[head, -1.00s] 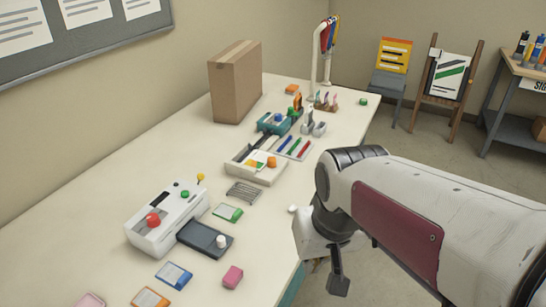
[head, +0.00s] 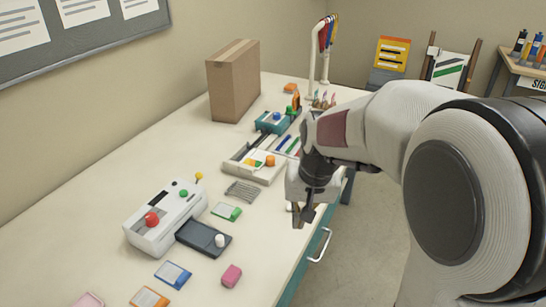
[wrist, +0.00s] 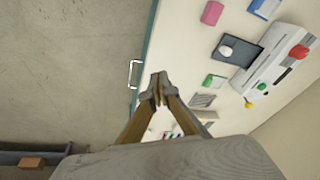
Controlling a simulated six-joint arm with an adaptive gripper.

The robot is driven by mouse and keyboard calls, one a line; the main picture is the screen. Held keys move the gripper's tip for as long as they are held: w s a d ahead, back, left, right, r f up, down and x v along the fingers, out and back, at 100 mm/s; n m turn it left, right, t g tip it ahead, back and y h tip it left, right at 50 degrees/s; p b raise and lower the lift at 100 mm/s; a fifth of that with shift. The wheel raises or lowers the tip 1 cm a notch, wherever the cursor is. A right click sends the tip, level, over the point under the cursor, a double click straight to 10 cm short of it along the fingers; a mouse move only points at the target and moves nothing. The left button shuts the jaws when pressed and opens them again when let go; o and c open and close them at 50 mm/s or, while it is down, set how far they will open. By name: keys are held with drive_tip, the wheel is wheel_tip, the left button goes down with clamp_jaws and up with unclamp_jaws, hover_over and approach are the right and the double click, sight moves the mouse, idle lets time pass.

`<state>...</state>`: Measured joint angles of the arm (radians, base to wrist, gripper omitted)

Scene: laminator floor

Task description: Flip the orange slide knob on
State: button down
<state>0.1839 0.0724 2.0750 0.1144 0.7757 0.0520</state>
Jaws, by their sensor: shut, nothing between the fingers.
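A small orange knob (head: 270,160) sits at the right end of a low cream device (head: 240,171) on the table. Another orange part (head: 296,103) stands upright by the teal device (head: 270,123) farther back. I cannot tell for sure which of the two is the slide knob, or its on or off position. My gripper (head: 300,218) is shut and empty, pointing down by the table's right edge, nearer to me than the cream device. In the wrist view its fingertips (wrist: 158,88) meet over the table edge; neither orange part shows clearly there.
A white machine (head: 160,222) with red and green knobs and a dark tray (head: 204,238) stands front left. A wire rack (head: 242,191), green card (head: 226,211) and pink block (head: 231,275) lie nearby. A tall cardboard box (head: 234,82) stands at the back.

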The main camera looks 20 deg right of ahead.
sight(270, 160)
drive_tip(key=w+d+f+m, duration=0.1)
drive_tip(key=w+d+f, duration=0.1)
drive_tip(key=w, duration=0.4)
drive_tip(key=w+d+f+m+t, duration=0.1)
drive_tip(key=w+d+f, duration=0.2)
drive_tip(key=w, duration=0.4)
drive_tip(key=w+d+f+m+t, duration=0.1)
drive_tip(key=w+d+f, duration=0.1)
drive_tip(key=w, duration=0.5)
drive_tip(key=shift+w+d+f+m, duration=0.1)
drive_tip(key=shift+d+f+m, duration=0.1)
drive_tip(key=shift+f, duration=0.2)
drive_tip(key=shift+d+f+m, duration=0.15)
drive_tip(key=shift+f+m, duration=0.05)
drive_tip(key=shift+f, duration=0.2)
drive_tip(key=w+d+r+m+t, duration=0.2)
drive_tip(key=w+r, duration=0.2)
drive_tip(key=w, duration=0.4)
drive_tip(key=shift+d+r+t+h, duration=0.2)
drive_tip(key=shift+d+t+h, duration=0.1)
drive_tip(key=shift+h, duration=0.1)
drive_tip(key=shift+w+f, duration=0.1)
drive_tip(key=shift+w, duration=0.05)
drive_tip(key=shift+x, duration=5)
drive_tip(key=shift+w+a, duration=1.2)
drive_tip(key=shift+w, duration=0.3)
drive_tip(key=shift+w, duration=0.1)
